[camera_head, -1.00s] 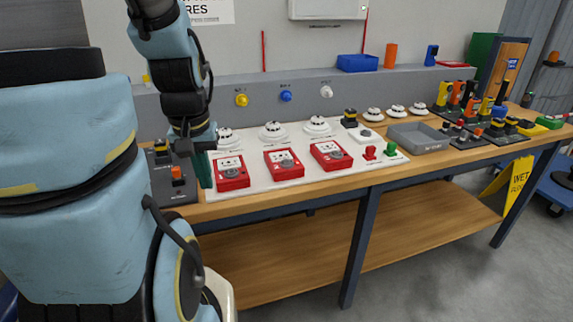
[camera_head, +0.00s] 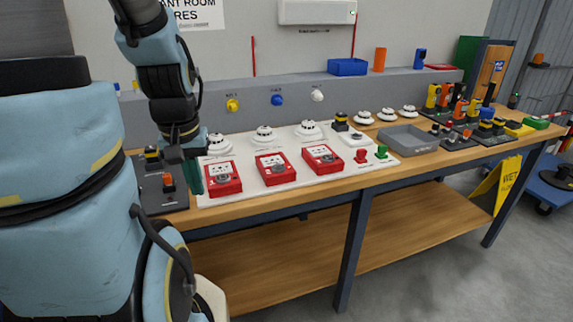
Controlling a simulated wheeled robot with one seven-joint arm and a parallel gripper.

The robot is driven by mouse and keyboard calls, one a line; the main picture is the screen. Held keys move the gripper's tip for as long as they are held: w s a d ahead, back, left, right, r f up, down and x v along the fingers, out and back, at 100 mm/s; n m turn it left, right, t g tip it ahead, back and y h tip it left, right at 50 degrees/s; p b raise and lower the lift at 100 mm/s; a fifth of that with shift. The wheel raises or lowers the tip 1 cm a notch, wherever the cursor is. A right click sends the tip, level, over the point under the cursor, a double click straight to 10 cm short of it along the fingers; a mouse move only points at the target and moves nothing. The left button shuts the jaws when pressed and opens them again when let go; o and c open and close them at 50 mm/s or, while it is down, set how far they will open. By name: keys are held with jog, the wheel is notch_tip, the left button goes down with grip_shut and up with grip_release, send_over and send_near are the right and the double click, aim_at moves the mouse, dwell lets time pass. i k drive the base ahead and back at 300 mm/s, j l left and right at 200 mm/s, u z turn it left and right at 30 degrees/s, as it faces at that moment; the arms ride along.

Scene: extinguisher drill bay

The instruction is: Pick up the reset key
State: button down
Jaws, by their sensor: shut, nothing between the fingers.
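I cannot tell for sure which thing is the reset key. A small red upright piece (camera_head: 361,156) and a small green one (camera_head: 381,151) stand near the right end of the white board (camera_head: 290,188). Three red call-point boxes lie on the board: a left one (camera_head: 222,178), a middle one (camera_head: 275,168) and a right one (camera_head: 322,158). My gripper (camera_head: 192,180) points down just left of the left box, with green fingers, shut and empty. It partly hides the board's left edge and the dark mat.
A dark mat (camera_head: 150,196) with black and orange pieces lies at the bench's left end. White detectors (camera_head: 264,134) stand behind the boxes. A grey tray (camera_head: 408,138) and several upright tools stand to the right. The bench's front wooden strip (camera_head: 300,199) is clear.

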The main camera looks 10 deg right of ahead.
aim_at(361, 153)
jog(key=l+u, duration=0.2)
jog(key=u, duration=0.5)
jog(key=k+l+u, duration=0.15)
jog(key=l+u, duration=0.15)
jog(key=l, duration=0.2)
jog(key=k+l+u, duration=0.3)
jog(key=l, duration=0.15)
jog(key=k+l+u, duration=0.15)
jog(key=l+u, duration=0.15)
jog(key=k+l, duration=0.5)
jog(key=l, duration=0.2)
jog(key=k+l+u, duration=0.1)
jog(key=k+l, duration=0.35)
jog(key=l, duration=0.2)
